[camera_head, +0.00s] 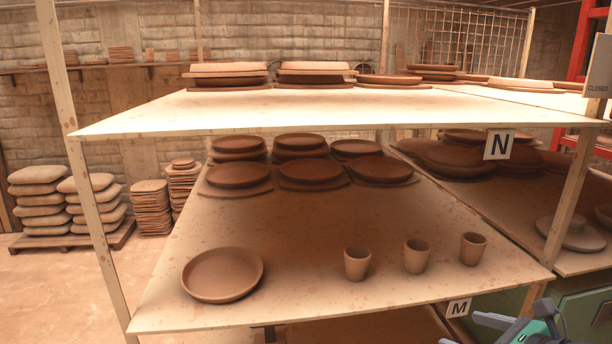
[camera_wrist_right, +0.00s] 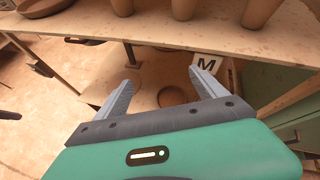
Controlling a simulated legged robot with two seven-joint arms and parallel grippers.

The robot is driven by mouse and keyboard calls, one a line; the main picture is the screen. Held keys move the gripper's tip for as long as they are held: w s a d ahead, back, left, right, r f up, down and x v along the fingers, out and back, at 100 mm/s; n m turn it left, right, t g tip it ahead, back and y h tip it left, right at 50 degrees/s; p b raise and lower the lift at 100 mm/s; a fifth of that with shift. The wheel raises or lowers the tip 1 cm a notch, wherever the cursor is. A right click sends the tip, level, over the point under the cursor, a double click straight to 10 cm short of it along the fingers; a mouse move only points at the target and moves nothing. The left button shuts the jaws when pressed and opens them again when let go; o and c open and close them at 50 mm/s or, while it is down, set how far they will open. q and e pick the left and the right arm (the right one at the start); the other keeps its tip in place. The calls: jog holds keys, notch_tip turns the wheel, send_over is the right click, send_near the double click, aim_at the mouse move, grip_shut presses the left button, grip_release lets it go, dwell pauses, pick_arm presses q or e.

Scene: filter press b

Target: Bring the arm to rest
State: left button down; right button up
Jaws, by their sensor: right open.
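My right gripper (camera_head: 468,330) shows at the bottom right of the head view, below the front edge of the lower shelf board (camera_head: 350,308). In the right wrist view my right gripper (camera_wrist_right: 160,86) has its two grey fingers spread apart, with nothing between them. The fingers are in front of and below the board's edge, near the M label (camera_wrist_right: 206,63). The M label also shows in the head view (camera_head: 458,308). My left gripper is not in view.
Three clay cups (camera_head: 416,256) stand near the board's front edge, with a round clay dish (camera_head: 222,275) to their left. Several plates on slabs sit behind. Open floor (camera_head: 70,290) lies at left.

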jog(key=s+a+f+n+g+h+b, duration=0.1)
jog(key=s+a+f+n+g+b, duration=0.2)
jog(key=f+n, duration=0.6)
jog(key=s+a+f+n+g+h+b, duration=0.1)
jog(key=s+a+f+n+g+b, duration=0.1)
jog(key=s+a+f+n+b, duration=0.4)
jog(key=s+a+f+n+g+h+b, duration=0.2)
jog(key=s+a+f+n+b, duration=0.3)
jog(key=f+n, duration=0.8)
notch_tip(320, 180, down, 9)
jog(key=shift+s+f+n+g, duration=0.1)
jog(key=shift+s+n+g, duration=0.15)
jog(key=shift+g, duration=0.55)
jog(key=shift+a, duration=0.2)
